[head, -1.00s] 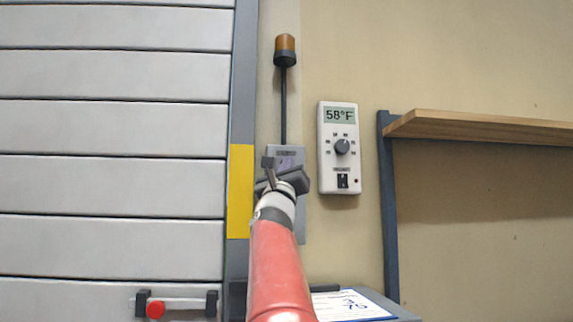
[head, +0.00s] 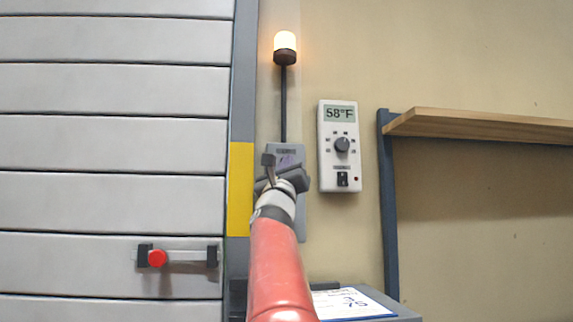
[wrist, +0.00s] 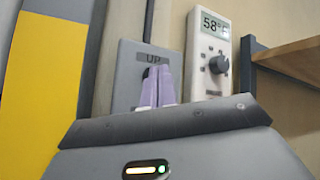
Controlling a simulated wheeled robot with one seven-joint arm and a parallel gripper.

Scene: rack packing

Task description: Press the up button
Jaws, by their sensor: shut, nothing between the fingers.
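The grey control panel (head: 290,150) is fixed to the wall beside the yellow-marked door post. In the wrist view the panel (wrist: 128,75) carries a label reading UP (wrist: 153,57). My gripper (wrist: 158,72) is shut and empty, its two purple fingers together with their tips just below that label, at the panel face. The tips hide most of the button, and I cannot make out a gap between them and it. In the head view my gripper (head: 289,161) is in front of the panel, and my arm covers the panel's lower part.
The slatted shutter door (head: 110,145) has a handle with a red knob (head: 157,258). An amber beacon (head: 284,42) above the panel is lit. A thermostat (head: 339,172) reading 58°F hangs close right of the panel. A wooden shelf (head: 480,126) juts out further right. A clipboard (head: 350,303) lies below.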

